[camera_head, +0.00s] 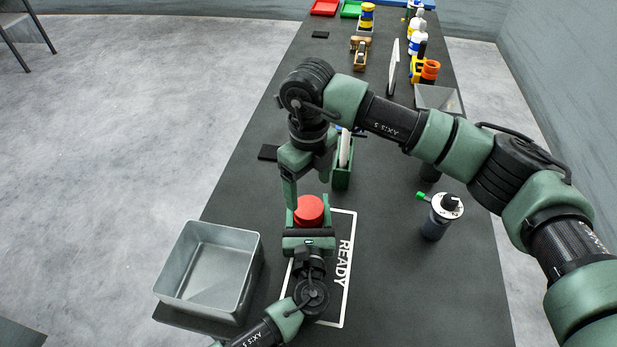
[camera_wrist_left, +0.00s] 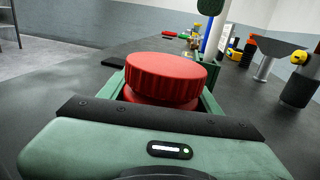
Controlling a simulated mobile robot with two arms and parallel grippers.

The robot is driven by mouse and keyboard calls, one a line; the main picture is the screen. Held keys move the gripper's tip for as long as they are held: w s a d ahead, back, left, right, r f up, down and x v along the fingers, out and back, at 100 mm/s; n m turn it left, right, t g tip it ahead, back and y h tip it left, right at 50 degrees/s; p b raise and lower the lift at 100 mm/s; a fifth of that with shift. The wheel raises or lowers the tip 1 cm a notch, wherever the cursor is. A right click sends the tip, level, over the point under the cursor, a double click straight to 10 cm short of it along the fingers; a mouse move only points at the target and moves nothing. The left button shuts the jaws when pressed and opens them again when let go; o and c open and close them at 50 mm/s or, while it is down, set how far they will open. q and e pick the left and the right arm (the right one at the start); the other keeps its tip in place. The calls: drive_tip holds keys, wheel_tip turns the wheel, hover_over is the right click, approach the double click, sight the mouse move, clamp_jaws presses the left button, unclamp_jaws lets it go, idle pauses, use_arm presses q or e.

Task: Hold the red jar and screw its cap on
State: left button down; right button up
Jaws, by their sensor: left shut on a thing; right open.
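The red jar (camera_wrist_left: 160,102) stands upright inside the white READY outline (camera_head: 350,252) on the dark table. Its ribbed red cap (camera_head: 308,209) sits on top and also shows in the left wrist view (camera_wrist_left: 166,76); I cannot tell how tightly it is seated. My left gripper (camera_head: 308,216) is shut on the jar, with green fingers on both sides of it. My right gripper (camera_head: 308,182) is open and empty, pointing down above the cap. In the head view the cap hides most of the jar's body.
A grey open bin (camera_head: 244,240) stands at the table's left edge. A dark canister with a white top (camera_head: 446,206) stands to the right. A green holder (camera_head: 342,178) is just behind the jar. Several bottles and tools line the far end.

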drive_tip(key=n, duration=0.4)
drive_tip(key=shift+r+n, duration=0.15)
drive_tip(key=shift+n, duration=0.15)
drive_tip(key=n, duration=0.4)
drive_tip(key=shift+r, duration=0.1)
drive_tip(key=n, duration=0.4)
drive_tip(key=shift+r+n, duration=0.15)
drive_tip(key=shift+n, duration=0.15)
drive_tip(key=n, duration=0.4)
drive_tip(key=shift+r, duration=0.1)
drive_tip(key=n, duration=0.4)
drive_tip(key=shift+r, duration=0.15)
drive_tip(key=n, duration=0.4)
drive_tip(key=shift+r+n, duration=0.1)
drive_tip(key=shift+n, duration=0.3)
drive_tip(key=n, duration=0.3)
drive_tip(key=shift+r+n, duration=0.1)
drive_tip(key=shift+n, duration=0.2)
drive_tip(key=n, duration=0.3)
drive_tip(key=shift+r+n, duration=0.1)
drive_tip(key=shift+n, duration=0.3)
